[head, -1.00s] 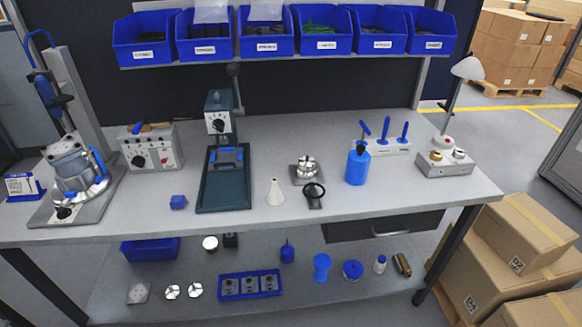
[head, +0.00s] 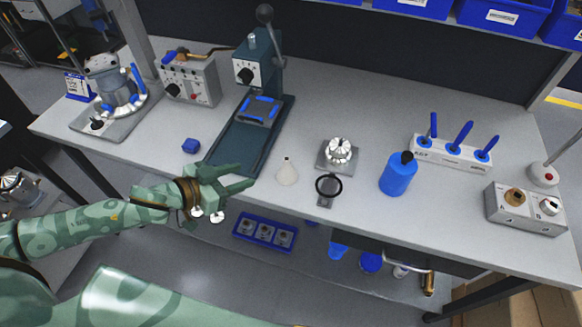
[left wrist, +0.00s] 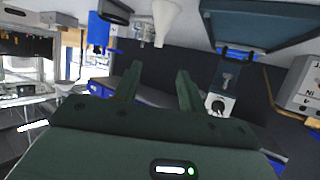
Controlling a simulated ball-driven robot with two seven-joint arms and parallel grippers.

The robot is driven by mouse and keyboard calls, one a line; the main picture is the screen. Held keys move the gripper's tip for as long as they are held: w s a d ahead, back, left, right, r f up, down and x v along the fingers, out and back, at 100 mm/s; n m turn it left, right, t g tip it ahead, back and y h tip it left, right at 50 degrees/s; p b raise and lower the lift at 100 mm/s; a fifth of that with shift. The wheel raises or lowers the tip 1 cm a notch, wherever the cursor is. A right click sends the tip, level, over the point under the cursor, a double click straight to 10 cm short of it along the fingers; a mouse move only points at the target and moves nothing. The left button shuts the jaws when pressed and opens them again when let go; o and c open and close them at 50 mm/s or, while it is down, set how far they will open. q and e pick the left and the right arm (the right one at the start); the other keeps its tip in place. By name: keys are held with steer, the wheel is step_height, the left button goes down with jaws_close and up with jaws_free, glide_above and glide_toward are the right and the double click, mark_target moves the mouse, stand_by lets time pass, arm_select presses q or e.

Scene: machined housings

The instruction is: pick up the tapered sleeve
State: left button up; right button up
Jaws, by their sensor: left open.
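The tapered sleeve is a small off-white cone (head: 287,172) standing upright, narrow end up, on the workbench near its front edge. It also shows at the top of the left wrist view (left wrist: 166,17). My left gripper (head: 247,176) is open and empty, just left of the cone and apart from it, near the bench's front edge. Its two green fingers also show in the left wrist view (left wrist: 158,70), pointing toward the cone with clear space between. My right gripper is not in view.
A dark press (head: 245,127) stands behind and left of the cone. A black ring on a stand (head: 328,190) and a chuck-like metal part (head: 340,151) are close on its right. A blue bottle (head: 397,175) stands farther right. A blue block (head: 191,146) lies left.

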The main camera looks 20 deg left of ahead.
arm_select(q)
steer(key=b, duration=0.2)
glide_toward(287, 166)
steer(key=w, duration=0.1)
steer(key=w+d, duration=0.1)
steer(key=w, duration=0.2)
steer(key=shift+d+f, duration=0.35)
steer(key=shift+f, duration=0.05)
steer(key=b+x, duration=0.1)
steer(key=x, duration=0.5)
steer(key=shift+f, duration=0.1)
steer(key=shift+s, duration=0.1)
jaws_close()
